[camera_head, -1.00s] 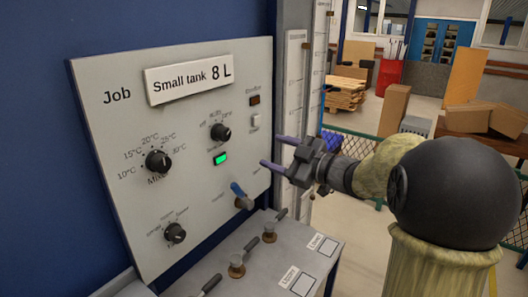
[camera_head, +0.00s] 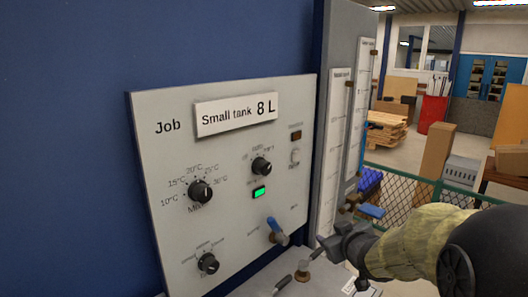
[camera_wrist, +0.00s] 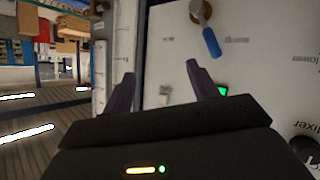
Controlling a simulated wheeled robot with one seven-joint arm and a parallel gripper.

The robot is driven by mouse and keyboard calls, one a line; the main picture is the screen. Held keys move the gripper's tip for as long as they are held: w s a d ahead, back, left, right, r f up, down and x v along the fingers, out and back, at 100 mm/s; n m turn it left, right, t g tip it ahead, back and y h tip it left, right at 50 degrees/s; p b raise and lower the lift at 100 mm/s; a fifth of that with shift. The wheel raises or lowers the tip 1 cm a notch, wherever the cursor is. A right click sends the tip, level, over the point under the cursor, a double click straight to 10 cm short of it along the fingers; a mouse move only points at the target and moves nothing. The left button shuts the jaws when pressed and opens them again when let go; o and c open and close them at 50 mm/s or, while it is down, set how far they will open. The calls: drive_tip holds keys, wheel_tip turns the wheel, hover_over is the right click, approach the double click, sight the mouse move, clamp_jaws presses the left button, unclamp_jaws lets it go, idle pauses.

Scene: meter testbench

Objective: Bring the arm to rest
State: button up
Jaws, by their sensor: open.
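My gripper (camera_head: 326,248) is at the lower right of the panel in the head view, in front of the gauge column's foot. It is open and empty. In the wrist view its two dark fingers (camera_wrist: 162,85) stand apart, with the panel appearing upside down beyond them. The grey job panel (camera_head: 228,205) carries a "Small tank 8 L" sign (camera_head: 236,114), black knobs, a lit green light (camera_head: 259,192) and a blue-handled valve (camera_head: 278,232). That valve also shows at the top of the wrist view (camera_wrist: 210,40). My forearm hides part of the floor at the right.
Tall white gauges (camera_head: 338,140) stand right of the panel, with a blue-handled tap (camera_head: 370,211) near their foot. A bench with valve levers (camera_head: 303,272) lies below the panel. A green mesh fence (camera_head: 400,195), boxes and stacked wood are behind.

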drive_tip(key=s+a+f+m+g+h, duration=0.1)
drive_tip(key=s+f+g, duration=0.4)
drive_tip(key=s, duration=0.5)
drive_tip(key=s+a+f+m+g, duration=0.2)
drive_tip(key=s+f+m+g, duration=0.2)
drive_tip(key=s+f, duration=0.5)
drive_tip(key=shift+s+g+h, duration=0.4)
drive_tip(key=shift+s+g, duration=0.2)
drive_tip(key=shift+s, duration=0.4)
